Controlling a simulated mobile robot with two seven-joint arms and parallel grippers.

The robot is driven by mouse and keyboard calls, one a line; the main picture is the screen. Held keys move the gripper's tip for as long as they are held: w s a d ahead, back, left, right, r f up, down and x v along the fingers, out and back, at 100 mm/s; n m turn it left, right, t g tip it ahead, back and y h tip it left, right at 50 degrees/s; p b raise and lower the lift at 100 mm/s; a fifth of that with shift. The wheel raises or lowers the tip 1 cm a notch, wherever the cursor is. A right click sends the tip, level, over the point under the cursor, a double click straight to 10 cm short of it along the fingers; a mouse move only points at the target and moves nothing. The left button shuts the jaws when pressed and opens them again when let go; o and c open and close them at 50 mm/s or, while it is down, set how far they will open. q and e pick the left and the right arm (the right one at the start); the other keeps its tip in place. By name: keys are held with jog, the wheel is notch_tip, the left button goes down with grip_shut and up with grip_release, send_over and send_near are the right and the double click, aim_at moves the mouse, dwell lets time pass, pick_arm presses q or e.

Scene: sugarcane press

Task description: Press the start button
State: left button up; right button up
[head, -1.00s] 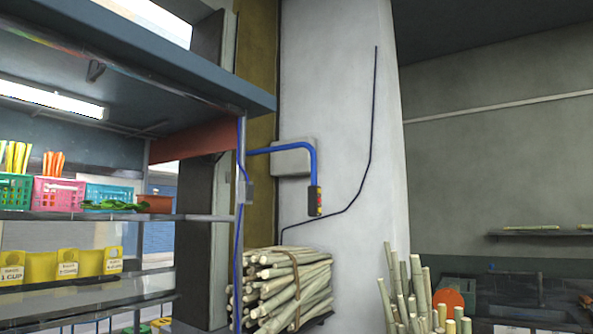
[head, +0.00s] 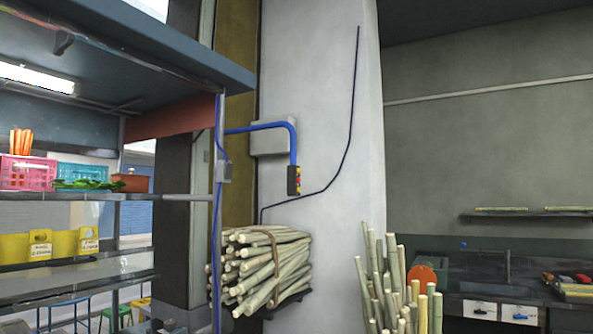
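A small dark control box (head: 294,180) with red and yellow buttons on its face hangs at the lower end of a blue pipe (head: 262,127). It is in front of the white pillar, near the middle of the head view. The buttons are too small to tell which one is the start button. Neither of my grippers is in the head view.
A tied bundle of sugarcane (head: 262,268) lies below the control box. Upright canes (head: 393,285) stand to the right, before a dark counter (head: 520,290) with white drawers. Shelves with baskets (head: 28,172) and a pot fill the left side. A grey box (head: 270,141) is on the pillar.

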jog(key=shift+s+d+f, duration=0.1)
jog(key=shift+s, duration=0.1)
jog(key=c, duration=0.7)
jog(key=shift+a, duration=0.2)
grip_shut()
jog(key=shift+w, duration=0.25)
jog(key=shift+s+d, duration=0.15)
jog(key=shift+s, duration=0.15)
